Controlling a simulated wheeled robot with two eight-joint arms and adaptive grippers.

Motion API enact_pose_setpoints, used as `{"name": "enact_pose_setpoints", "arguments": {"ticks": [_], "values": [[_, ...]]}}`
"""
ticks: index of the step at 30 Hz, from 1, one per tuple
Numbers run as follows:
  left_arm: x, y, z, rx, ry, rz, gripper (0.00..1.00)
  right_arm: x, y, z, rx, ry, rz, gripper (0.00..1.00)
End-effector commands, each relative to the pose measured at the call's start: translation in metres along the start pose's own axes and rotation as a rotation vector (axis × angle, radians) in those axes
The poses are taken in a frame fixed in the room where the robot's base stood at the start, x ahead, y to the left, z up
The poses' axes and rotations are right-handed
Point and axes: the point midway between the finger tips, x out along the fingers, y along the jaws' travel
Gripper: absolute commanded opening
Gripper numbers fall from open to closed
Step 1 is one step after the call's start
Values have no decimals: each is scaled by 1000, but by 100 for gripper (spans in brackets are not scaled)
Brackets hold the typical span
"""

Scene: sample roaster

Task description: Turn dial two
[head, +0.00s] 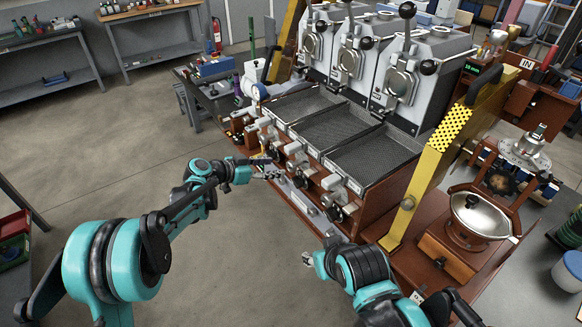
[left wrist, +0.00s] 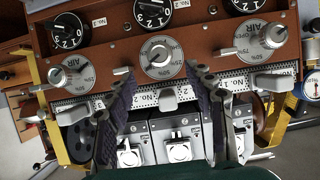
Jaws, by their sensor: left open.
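My left gripper (head: 268,168) is at the front panel of the roaster (head: 320,190), facing its dials. In the left wrist view its fingers (left wrist: 165,105) are spread with nothing between them. A round silver dial (left wrist: 158,56) with percent marks and a pointer knob is centred just beyond the fingertips, apart from them. Black numbered dials (left wrist: 153,10) and (left wrist: 68,30) sit above it, with "No. 2" labels nearby. I cannot tell for certain which one is dial two. My right gripper (head: 308,258) is low at the panel's near end, mostly hidden by its arm.
Silver AIR dials (left wrist: 262,38) and (left wrist: 75,75) flank the middle dial. Mesh cooling trays (head: 330,125) lie behind the panel, below the roaster drums (head: 400,80). A yellow side frame (head: 440,150) stands at right. The floor (head: 130,150) at left is clear.

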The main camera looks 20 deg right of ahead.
Motion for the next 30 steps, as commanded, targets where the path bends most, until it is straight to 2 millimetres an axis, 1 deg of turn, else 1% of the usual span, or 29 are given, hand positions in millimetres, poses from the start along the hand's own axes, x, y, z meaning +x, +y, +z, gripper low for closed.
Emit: {"name": "enact_pose_setpoints", "arguments": {"ticks": [1,5,8,12,18,22,29,30], "values": [[7,-2,2,12,12,8,54,0,0,0,0,0,0,40],[19,-2,3,28,28,17,54,2,0,2,0,0,0,40],[34,-2,4,29,29,18,54,6,0,4,0,0,0,40],[58,-1,4,29,27,18,54,12,0,8,0,0,0,40],[83,-2,2,28,26,16,54,17,0,12,0,0,0,40],[89,-2,1,27,27,14,54,18,0,13,0,0,0,40],[90,-2,0,27,26,14,54,17,0,12,0,0,0,40],[90,-2,0,27,26,14,48,17,0,12,0,0,0,40]]}}
